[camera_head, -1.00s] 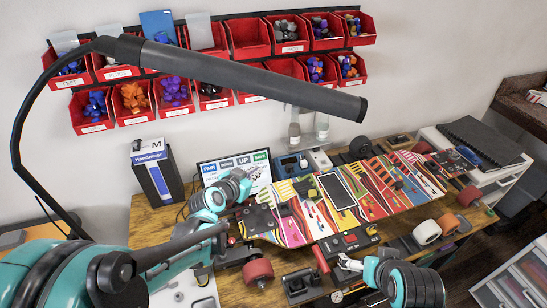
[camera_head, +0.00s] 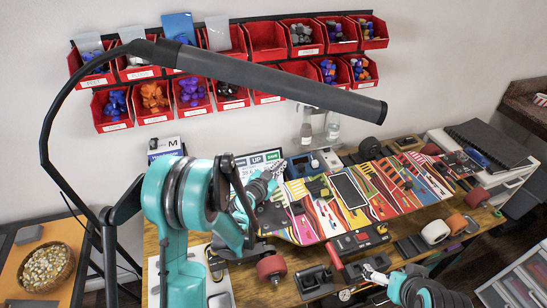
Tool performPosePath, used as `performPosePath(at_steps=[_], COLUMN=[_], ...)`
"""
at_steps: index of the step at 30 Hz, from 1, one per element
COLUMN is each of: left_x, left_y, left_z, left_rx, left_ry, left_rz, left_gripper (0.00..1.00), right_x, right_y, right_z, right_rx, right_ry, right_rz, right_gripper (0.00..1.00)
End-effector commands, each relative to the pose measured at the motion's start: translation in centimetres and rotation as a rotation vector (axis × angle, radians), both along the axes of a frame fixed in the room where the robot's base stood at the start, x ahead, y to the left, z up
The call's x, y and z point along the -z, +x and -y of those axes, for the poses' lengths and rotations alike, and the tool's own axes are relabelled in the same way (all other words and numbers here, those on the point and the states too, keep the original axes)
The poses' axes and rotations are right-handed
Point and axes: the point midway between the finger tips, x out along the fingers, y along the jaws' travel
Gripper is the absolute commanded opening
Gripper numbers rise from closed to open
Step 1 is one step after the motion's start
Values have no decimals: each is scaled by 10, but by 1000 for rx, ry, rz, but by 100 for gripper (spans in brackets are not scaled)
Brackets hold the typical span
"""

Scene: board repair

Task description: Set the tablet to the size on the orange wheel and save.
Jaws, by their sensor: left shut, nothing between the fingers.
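The tablet (camera_head: 258,158) stands upright behind the bench's left part. An orange wheel (camera_head: 457,223) stands at the bench's front right, beside a white wheel (camera_head: 435,232). No size can be read on it. My right gripper (camera_head: 371,273) is low at the front edge; its jaws are too small to judge.
Red bins (camera_head: 265,41) hang on the wall. A black lamp bar (camera_head: 290,92) crosses above. A bowl (camera_head: 47,268) sits at left.

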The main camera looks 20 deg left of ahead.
Motion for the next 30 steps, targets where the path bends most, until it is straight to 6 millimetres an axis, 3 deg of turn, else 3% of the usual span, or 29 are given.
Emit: performPosePath(at_steps=[5, 21, 30], left_x=[5, 38, 41], left_y=[7, 57, 64], left_z=[-5, -39, -43], left_rx=[-1, 0, 1], left_ry=[0, -1, 0], left_rz=[-1, -1, -1], left_gripper=[0, 0, 0], right_x=[2, 18, 20], right_y=[0, 0, 0], right_z=[0, 0, 0], right_rx=[0, 0, 0], right_ry=[0, 0, 0], right_rz=[0, 0, 0], right_gripper=[100, 100, 100])
